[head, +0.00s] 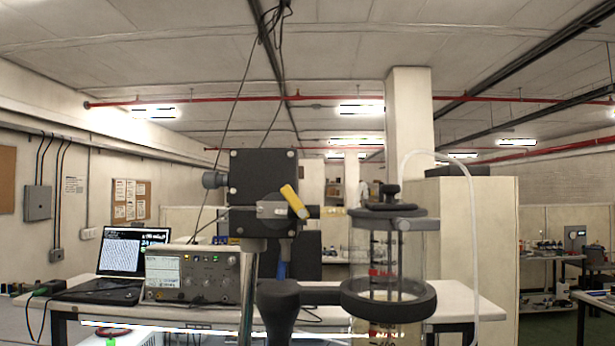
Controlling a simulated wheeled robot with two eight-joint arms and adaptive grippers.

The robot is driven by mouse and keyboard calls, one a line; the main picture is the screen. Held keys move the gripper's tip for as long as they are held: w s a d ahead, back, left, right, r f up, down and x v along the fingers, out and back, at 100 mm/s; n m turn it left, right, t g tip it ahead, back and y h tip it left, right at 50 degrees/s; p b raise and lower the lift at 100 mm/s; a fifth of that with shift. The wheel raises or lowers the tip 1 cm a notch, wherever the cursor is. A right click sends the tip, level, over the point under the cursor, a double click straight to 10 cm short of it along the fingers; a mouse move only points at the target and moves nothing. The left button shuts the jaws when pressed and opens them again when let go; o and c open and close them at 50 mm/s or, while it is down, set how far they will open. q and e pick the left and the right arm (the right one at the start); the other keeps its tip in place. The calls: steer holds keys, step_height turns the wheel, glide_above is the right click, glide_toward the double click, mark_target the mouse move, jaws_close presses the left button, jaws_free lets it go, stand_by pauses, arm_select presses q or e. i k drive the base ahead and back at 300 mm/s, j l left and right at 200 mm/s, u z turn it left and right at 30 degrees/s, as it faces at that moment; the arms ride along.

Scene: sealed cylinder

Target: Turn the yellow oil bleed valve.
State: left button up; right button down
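The yellow oil bleed valve (295,202) is a short, bright yellow lever in the middle of the head view. It tilts, with its upper end to the left and its lower end to the right. It sits on the front of a grey fitting (270,211) on a black box-shaped unit (263,175). A glass cylinder (404,262) with a black lid and a black lower ring stands just to the right. Neither of my grippers is in view.
A metal post (249,290) and a black clamp (279,297) stand below the unit. A white hose (470,200) arches over the cylinder's right side. Behind are a grey instrument (192,275) and an open laptop (132,250) on a white table (470,304).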

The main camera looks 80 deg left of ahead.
mark_target(291, 197)
steer(key=k+j+z, duration=0.25)
steer(key=k, duration=0.8)
steer(key=l, duration=0.1)
